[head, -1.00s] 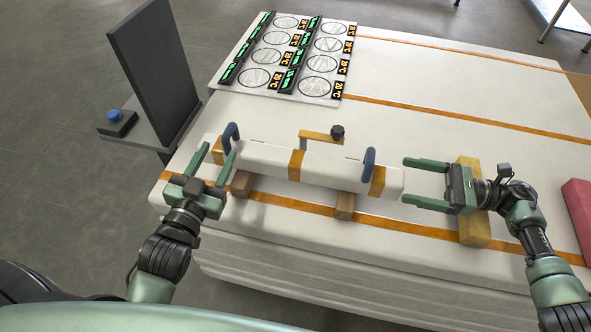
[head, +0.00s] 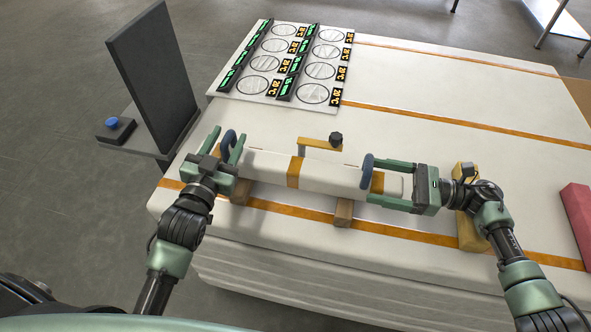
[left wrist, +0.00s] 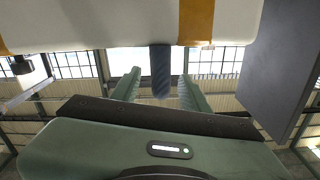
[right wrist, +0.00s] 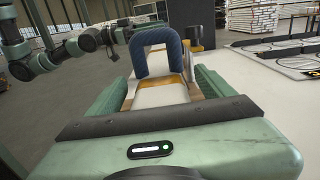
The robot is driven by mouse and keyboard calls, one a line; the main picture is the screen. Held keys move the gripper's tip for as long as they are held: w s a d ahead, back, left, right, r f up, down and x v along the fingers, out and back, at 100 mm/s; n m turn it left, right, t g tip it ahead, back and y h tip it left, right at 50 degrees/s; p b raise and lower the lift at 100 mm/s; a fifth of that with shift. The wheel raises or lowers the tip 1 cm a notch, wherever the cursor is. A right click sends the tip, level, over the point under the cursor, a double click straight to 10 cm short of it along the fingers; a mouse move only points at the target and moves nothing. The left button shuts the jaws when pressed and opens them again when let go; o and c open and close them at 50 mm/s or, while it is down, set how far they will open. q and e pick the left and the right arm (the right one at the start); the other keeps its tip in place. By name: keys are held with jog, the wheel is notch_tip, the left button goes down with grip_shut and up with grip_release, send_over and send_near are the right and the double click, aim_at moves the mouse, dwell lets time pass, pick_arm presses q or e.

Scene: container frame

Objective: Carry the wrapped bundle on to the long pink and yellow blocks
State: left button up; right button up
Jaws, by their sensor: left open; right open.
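The wrapped bundle (head: 330,175) is a long white package with orange bands and a blue loop handle near each end. It rests on small wooden blocks (head: 343,212) on the white table. My left gripper (head: 231,146) is open at the left end, its fingers on either side of the left handle (head: 228,143), which shows between them in the left wrist view (left wrist: 160,70). My right gripper (head: 378,182) is open around the right end, with the right handle (right wrist: 158,56) ahead between its fingers. The yellow block (head: 468,230) and pink block (head: 577,209) lie to the right.
A panel with circles and labels (head: 317,68) lies at the back left. A yellow bracket with a black knob (head: 322,142) stands behind the bundle. A dark upright screen (head: 152,80) and a blue button (head: 113,122) are at the left. The table's back right is clear.

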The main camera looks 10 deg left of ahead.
pick_arm(q)
jog(key=shift+w, duration=0.15)
pick_arm(e)
jog(key=shift+a, duration=0.2)
